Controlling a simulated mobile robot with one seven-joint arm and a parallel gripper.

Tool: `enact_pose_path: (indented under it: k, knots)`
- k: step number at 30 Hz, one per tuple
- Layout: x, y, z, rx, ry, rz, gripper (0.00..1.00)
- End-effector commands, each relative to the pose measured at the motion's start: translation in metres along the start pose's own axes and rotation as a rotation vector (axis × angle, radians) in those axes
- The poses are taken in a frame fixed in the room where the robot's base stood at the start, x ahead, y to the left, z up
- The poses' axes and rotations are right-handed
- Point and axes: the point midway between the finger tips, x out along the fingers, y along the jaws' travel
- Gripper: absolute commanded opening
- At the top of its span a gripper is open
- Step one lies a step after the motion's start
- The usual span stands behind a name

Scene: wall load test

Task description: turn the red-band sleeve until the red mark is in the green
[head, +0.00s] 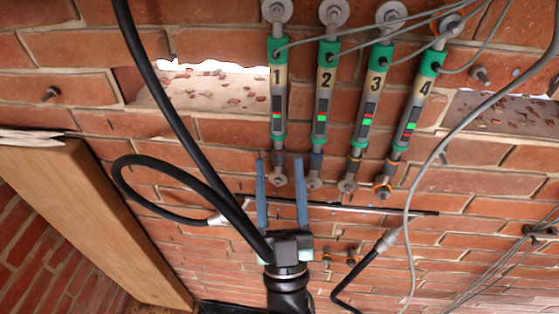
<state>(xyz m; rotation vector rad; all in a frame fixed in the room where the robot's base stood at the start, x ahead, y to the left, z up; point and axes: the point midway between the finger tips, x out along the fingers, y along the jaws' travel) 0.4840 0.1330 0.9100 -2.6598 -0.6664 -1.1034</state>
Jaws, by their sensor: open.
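Four numbered rods hang on the brick wall: rod 1 (279,90), rod 2 (324,90), rod 3 (373,95) and rod 4 (416,102). Each has a dark window with small red and green marks; they are too small to read surely. I cannot tell which band is red. My gripper (280,161) is open, its blue fingers appearing either side of rod 1's lower end; depth and contact are unclear.
A black cable (165,95) crosses in front of the wall at left and loops by my arm. Thin grey cables run from the rods to the right. A wooden beam (95,220) stands at lower left. A thin dark bar (370,209) crosses behind the fingers.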

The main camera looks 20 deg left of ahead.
Motion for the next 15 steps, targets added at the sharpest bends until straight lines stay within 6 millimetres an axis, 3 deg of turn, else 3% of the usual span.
enact_pose_path:
  k: [6,14,15]
  knots:
    - [0.016,0.000,0.000,0.001,0.000,0.000,0.55]
    - [0.017,0.000,0.000,0.001,-0.001,0.000,0.55]
    - [0.017,0.000,0.000,0.001,-0.001,0.000,0.49]
